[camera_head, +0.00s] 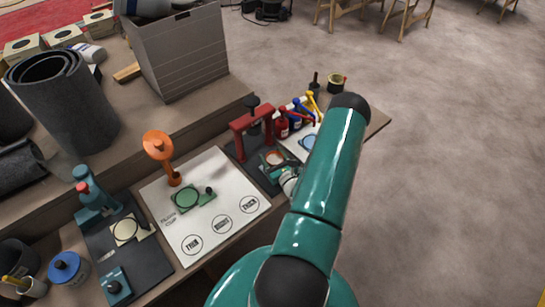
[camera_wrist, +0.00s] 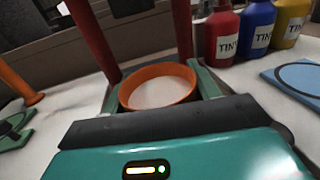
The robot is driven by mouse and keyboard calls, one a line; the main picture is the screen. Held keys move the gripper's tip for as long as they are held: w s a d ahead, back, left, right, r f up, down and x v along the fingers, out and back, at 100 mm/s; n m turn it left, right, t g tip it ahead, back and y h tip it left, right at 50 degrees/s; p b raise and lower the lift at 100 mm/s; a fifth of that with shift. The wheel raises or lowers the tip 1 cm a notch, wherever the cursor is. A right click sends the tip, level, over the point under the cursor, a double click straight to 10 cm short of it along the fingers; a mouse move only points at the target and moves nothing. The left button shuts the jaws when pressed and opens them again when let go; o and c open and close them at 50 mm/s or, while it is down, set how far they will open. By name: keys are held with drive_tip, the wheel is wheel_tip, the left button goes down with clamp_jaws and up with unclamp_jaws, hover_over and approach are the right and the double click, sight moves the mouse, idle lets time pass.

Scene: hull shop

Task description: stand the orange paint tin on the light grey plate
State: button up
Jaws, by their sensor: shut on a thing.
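The orange paint tin (camera_wrist: 158,71) shows in the wrist view as a short orange ring with a pale inside, upright between the two green fingers of my gripper (camera_wrist: 157,88). My gripper is shut on it. In the head view the tin (camera_head: 274,157) is at the red press, just beyond my gripper (camera_head: 284,172). I cannot tell whether its underside touches anything. I cannot single out the light grey plate for certain; the area under the tin is partly hidden by my gripper.
A blue plate (camera_wrist: 296,76) lies right. A pale board (camera_head: 222,178) with printed circles, a green plate (camera_head: 186,197) and an orange stand (camera_head: 160,150) are left.

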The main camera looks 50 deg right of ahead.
drive_tip(key=o, duration=1.1)
drive_tip(key=shift+f, duration=0.1)
drive_tip(key=shift+o, duration=0.2)
